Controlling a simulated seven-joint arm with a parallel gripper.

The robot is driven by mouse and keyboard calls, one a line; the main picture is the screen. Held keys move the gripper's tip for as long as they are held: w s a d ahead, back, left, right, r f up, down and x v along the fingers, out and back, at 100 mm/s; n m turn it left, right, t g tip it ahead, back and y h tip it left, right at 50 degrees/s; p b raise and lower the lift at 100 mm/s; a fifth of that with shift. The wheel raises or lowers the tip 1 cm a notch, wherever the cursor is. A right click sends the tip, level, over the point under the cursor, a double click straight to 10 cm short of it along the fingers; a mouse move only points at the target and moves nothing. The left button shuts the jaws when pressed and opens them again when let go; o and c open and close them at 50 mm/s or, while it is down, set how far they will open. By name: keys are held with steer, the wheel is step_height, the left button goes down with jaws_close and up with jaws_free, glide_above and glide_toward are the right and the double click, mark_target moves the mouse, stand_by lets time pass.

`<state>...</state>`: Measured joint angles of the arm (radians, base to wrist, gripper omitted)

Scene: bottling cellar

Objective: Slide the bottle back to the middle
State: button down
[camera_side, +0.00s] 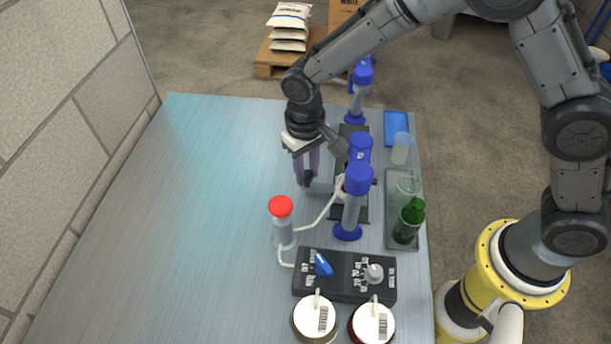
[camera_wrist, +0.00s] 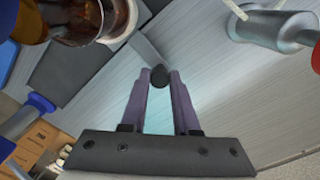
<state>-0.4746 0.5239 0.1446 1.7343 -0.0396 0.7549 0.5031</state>
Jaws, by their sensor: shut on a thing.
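My gripper (camera_side: 307,182) is low over the left side of the black track (camera_side: 362,210) in the side view. In the wrist view my gripper (camera_wrist: 159,84) has its two purple fingers closed on a small dark knob (camera_wrist: 159,75). A grey bar (camera_wrist: 143,50) runs from the knob toward a brown bottle (camera_wrist: 60,14), which is cut off at the upper left. A pale ring or collar (camera_wrist: 122,22) is beside the bottle. In the side view I cannot make out the brown bottle; my arm and the blue-topped posts crowd that spot.
Blue-capped posts (camera_side: 352,203) stand along the track. A red-capped cylinder (camera_side: 283,232) with a pale hose is nearer the camera. A control box (camera_side: 340,287) and two white-lidded jars (camera_side: 315,318) are in front. A green bottle (camera_side: 408,222) stands at right. The table's left is clear.

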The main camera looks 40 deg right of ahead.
steer(key=w+d, duration=0.5)
steer(key=shift+w+d+r, duration=0.1)
steer(key=shift+w+d, duration=0.2)
steer(key=shift+w, duration=0.05)
steer(key=c, duration=0.7)
jaws_free()
steer(key=shift+o, duration=0.2)
steer(key=shift+s, duration=0.1)
step_height(320, 180, up, 14)
steer(key=shift+a, duration=0.25)
